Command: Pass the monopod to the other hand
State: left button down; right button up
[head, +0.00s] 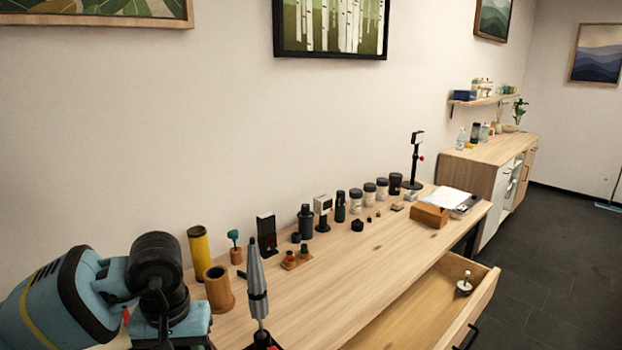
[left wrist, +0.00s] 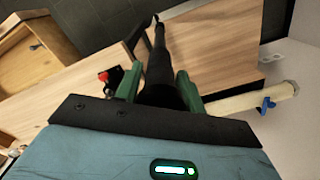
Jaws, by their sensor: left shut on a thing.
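The monopod looks to be the dark tapered shaft (left wrist: 158,70) in the left wrist view. It runs away from my palm between the two green fingers of my left gripper (left wrist: 156,84), which is shut on it. In the head view a grey, banded, pointed shaft (head: 258,290) stands nearly upright at the bottom edge, near my left wrist; it looks like the same monopod. Its lower end and my left fingertips are cut off there. A red knob (left wrist: 103,77) on a black part shows beside the fingers. My right gripper is in neither view.
The wooden table (head: 370,250) holds a yellow cylinder (head: 199,252), a brown cup (head: 219,288), several jars along the wall and a black stand (head: 415,165) farther back. An open drawer (head: 430,305) juts from the front. The table's front middle is clear.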

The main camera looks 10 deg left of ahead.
pick_arm(q)
jog(key=d+r+m, duration=0.2)
jog(key=d+m, duration=0.1)
jog(key=d, duration=0.2)
jog(key=shift+d, duration=0.4)
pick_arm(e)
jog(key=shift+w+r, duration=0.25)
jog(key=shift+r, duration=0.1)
pick_arm(q)
jog(key=shift+w+d, duration=0.1)
jog(key=shift+w, duration=0.05)
